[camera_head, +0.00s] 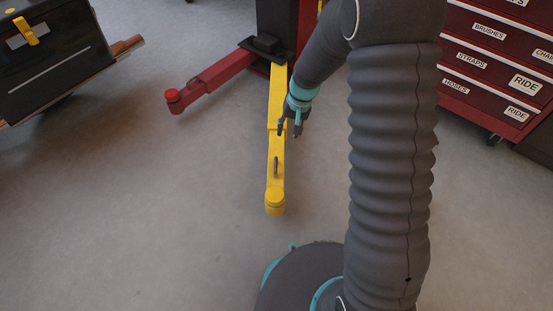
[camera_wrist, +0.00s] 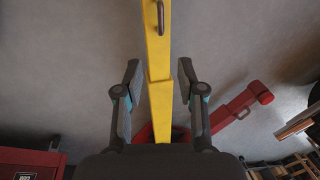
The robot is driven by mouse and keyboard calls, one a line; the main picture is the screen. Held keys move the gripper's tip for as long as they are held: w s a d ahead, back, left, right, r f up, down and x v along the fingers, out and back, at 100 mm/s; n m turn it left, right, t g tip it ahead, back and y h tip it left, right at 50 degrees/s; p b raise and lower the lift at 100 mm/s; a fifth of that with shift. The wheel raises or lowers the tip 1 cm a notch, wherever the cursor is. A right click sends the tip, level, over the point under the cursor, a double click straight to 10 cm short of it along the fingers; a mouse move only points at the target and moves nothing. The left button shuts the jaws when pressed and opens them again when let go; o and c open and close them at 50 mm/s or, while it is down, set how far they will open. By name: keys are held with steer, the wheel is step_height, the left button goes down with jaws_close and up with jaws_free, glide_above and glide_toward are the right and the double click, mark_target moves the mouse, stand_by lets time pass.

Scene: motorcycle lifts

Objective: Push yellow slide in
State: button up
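The yellow lift arm runs out from the base of a dark red post. Its outer part, the yellow slide (camera_head: 273,183), carries a small dark handle (camera_head: 276,165) and ends in a round yellow pad (camera_head: 275,201). In the wrist view the slide (camera_wrist: 156,52) runs up from a step near mid-picture, with the handle (camera_wrist: 160,17) at the top. My gripper (camera_head: 290,128) is above the arm near that step, between handle and post. In the wrist view my gripper (camera_wrist: 158,82) is open, one finger each side of the yellow arm, with visible gaps. The pad is out of the wrist view.
A red lift arm (camera_head: 210,82) reaches left from the same post (camera_head: 276,25). A dark toolbox with a yellow latch (camera_head: 55,55) is at upper left. A red drawer cabinet (camera_head: 490,65) stands at upper right. The floor (camera_head: 150,220) around the slide's pad end is clear.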

glide_toward(276, 162)
steer(key=f, duration=0.2)
steer(key=a+f+b, duration=0.1)
steer(key=f, duration=0.2)
steer(key=f+b, duration=0.1)
steer(key=f, duration=0.2)
steer(key=shift+w+a+f, duration=0.1)
steer(key=shift+a, duration=0.15)
